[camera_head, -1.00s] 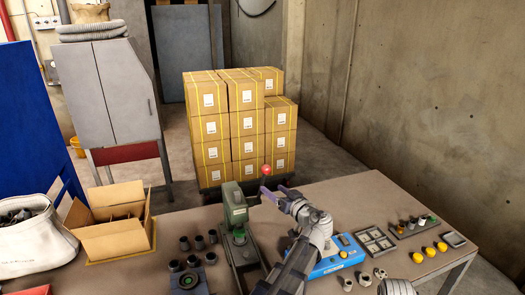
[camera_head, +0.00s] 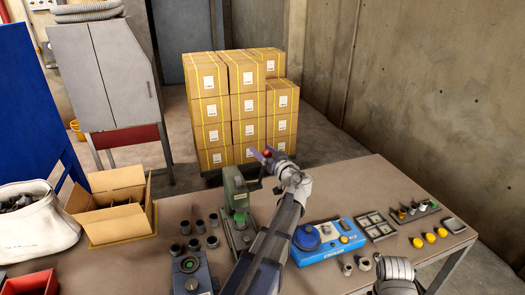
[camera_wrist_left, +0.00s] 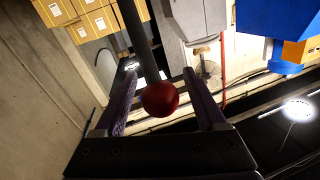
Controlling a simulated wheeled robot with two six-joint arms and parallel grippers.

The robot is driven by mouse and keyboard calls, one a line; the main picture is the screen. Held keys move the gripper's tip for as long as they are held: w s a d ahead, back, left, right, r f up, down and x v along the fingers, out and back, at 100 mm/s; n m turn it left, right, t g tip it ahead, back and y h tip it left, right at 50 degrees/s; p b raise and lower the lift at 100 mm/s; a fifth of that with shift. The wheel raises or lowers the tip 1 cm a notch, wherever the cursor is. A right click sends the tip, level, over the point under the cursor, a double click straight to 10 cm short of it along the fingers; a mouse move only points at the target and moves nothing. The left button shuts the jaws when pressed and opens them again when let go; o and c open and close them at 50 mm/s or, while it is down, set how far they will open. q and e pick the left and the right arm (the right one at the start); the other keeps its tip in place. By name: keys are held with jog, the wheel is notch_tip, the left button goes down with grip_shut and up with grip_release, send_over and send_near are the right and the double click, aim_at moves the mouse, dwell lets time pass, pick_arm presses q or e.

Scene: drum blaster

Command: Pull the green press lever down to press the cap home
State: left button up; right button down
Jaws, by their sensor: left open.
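The green press (camera_head: 236,192) stands upright near the far edge of the table. Its lever ends in a red ball knob (camera_wrist_left: 160,98), with the dark lever rod (camera_wrist_left: 142,50) running away behind it in the left wrist view. My left gripper (camera_head: 263,154) is open at the knob, which sits between its two purple fingers with a gap visible on each side. In the head view the fingers partly hide the knob, and my left arm crosses in front of the press base. A small green part (camera_head: 240,217) shows under the press head.
Several dark cups (camera_head: 199,227) stand left of the press, behind a blue-grey fixture (camera_head: 191,270). A blue box (camera_head: 333,240) and trays (camera_head: 378,224) lie to the right. An open carton (camera_head: 112,207) is at the left. Stacked boxes (camera_head: 242,110) stand beyond the table.

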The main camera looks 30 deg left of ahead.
pick_arm(q)
jog(key=shift+w+a, duration=0.15)
jog(key=shift+a, duration=0.1)
jog(key=shift+c, duration=0.3)
grip_shut()
dwell(1.0)
